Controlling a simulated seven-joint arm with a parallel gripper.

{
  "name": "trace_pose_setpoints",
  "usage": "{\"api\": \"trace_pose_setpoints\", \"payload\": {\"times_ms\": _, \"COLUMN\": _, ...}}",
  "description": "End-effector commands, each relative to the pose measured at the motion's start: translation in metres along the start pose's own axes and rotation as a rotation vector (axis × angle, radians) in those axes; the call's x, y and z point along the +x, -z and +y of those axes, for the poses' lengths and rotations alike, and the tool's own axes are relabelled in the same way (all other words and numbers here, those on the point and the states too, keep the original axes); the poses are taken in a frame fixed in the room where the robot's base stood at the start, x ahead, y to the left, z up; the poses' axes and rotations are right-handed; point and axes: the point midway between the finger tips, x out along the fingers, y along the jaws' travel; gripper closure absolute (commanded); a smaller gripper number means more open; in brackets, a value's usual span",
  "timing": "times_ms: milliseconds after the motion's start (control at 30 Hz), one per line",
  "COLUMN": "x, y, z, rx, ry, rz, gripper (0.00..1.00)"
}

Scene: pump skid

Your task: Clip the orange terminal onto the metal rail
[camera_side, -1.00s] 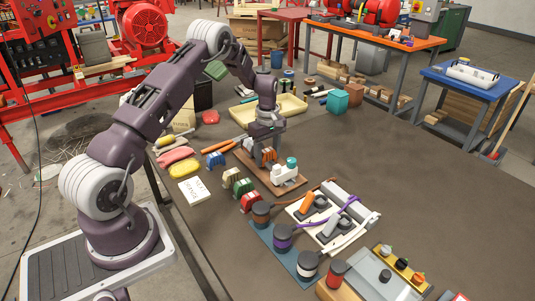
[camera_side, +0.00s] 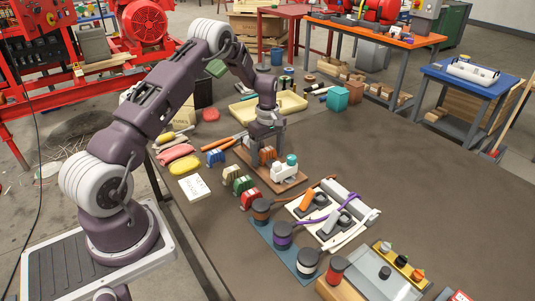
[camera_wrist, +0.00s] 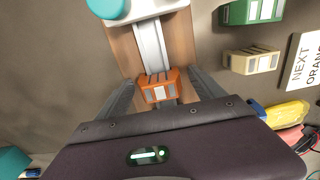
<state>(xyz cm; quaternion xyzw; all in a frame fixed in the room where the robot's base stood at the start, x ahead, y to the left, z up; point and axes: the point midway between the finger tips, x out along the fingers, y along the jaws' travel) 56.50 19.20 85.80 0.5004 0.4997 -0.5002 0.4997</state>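The orange terminal (camera_wrist: 158,86) sits at the near end of the metal rail (camera_wrist: 151,45) in the wrist view. The rail runs along a brown wooden board (camera_wrist: 184,40). In the side view the terminal (camera_side: 267,154) shows low between my fingers. My gripper (camera_wrist: 161,79) is open around it, one finger on each side, with a visible gap at both sides. The terminal looks level and square to the rail. Whether its underside is clipped on is hidden. A white block with a teal knob (camera_side: 291,160) stands on the board at the rail's other end.
Blue (camera_side: 215,157), beige (camera_side: 231,174), green (camera_side: 243,184) and red (camera_side: 251,197) terminals stand beside the board. A white card (camera_side: 194,187) lies left of them. Switches and cables (camera_side: 325,212) crowd the front. The table's right side is clear.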

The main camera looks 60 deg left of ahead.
Motion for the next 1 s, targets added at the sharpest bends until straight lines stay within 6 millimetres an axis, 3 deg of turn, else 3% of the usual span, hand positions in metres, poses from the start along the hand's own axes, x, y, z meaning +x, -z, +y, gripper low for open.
{"api": "trace_pose_setpoints", "payload": {"times_ms": 267, "x": -0.007, "y": 0.0, "z": 0.0, "rx": 0.0, "ry": -0.001, "rz": 0.001, "gripper": 0.22}}
{"api": "trace_pose_setpoints", "payload": {"times_ms": 667, "x": -0.081, "y": -0.005, "z": 0.0, "rx": 0.023, "ry": -0.011, "rz": 0.002, "gripper": 0.22}}
{"api": "trace_pose_setpoints", "payload": {"times_ms": 767, "x": -0.135, "y": -0.033, "z": -0.005, "rx": 0.151, "ry": -0.06, "rz": 0.015, "gripper": 0.22}}
{"api": "trace_pose_setpoints", "payload": {"times_ms": 833, "x": -0.189, "y": -0.068, "z": -0.021, "rx": 0.309, "ry": -0.112, "rz": 0.031, "gripper": 0.22}}
{"api": "trace_pose_setpoints", "payload": {"times_ms": 900, "x": -0.239, "y": -0.107, "z": -0.051, "rx": 0.494, "ry": -0.166, "rz": 0.058, "gripper": 0.22}}
{"api": "trace_pose_setpoints", "payload": {"times_ms": 1000, "x": -0.291, "y": -0.157, "z": -0.108, "rx": 0.757, "ry": -0.237, "rz": 0.11, "gripper": 0.22}}
